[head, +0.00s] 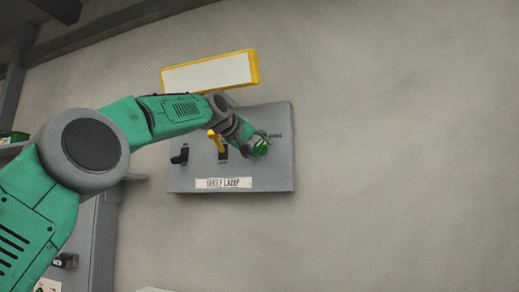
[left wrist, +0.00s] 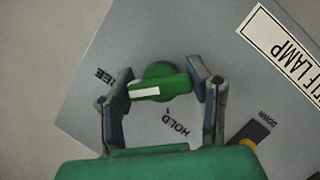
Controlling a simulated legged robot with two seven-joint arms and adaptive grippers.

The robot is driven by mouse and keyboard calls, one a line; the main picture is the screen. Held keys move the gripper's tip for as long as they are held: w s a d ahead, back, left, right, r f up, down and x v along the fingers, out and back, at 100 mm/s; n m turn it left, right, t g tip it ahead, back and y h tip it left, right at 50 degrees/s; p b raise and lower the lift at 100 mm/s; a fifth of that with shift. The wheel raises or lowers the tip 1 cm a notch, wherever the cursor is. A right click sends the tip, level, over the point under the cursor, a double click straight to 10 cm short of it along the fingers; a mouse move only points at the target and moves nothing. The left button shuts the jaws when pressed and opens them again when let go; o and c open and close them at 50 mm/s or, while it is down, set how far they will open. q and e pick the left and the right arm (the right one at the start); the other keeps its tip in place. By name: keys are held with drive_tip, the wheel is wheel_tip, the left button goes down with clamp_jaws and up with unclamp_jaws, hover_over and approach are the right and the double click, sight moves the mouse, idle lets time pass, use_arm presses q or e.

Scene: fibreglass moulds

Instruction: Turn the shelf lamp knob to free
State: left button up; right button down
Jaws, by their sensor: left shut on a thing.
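The grey panel (head: 275,178) on the wall bears a "SHELF LAMP" label (head: 224,183). Its green knob (head: 261,148) is at the panel's right side, partly covered by my left gripper (head: 256,143). In the left wrist view the knob (left wrist: 178,85) has a bar handle with a white stripe on its left end. The stripe points left and slightly down, close to the word ending in "EE", which a finger partly hides, and away from "HOLD" (left wrist: 180,124). My left gripper (left wrist: 162,78) is shut on the knob, one finger at each end of the handle. My right gripper is not in view.
A yellow lever (head: 213,136) and a black switch (head: 180,155) are on the panel, left of the knob. A yellow-framed white sign (head: 210,75) is above the panel. The wall to the right is bare.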

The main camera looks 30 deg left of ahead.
use_arm(q)
drive_tip(key=shift+a+r, duration=0.15)
drive_tip(key=shift+r, duration=0.1)
idle(0.3)
drive_tip(key=o, duration=1.2)
drive_tip(key=shift+w+f, duration=0.1)
drive_tip(key=shift+w+a+f, duration=0.15)
drive_tip(key=v, duration=0.7)
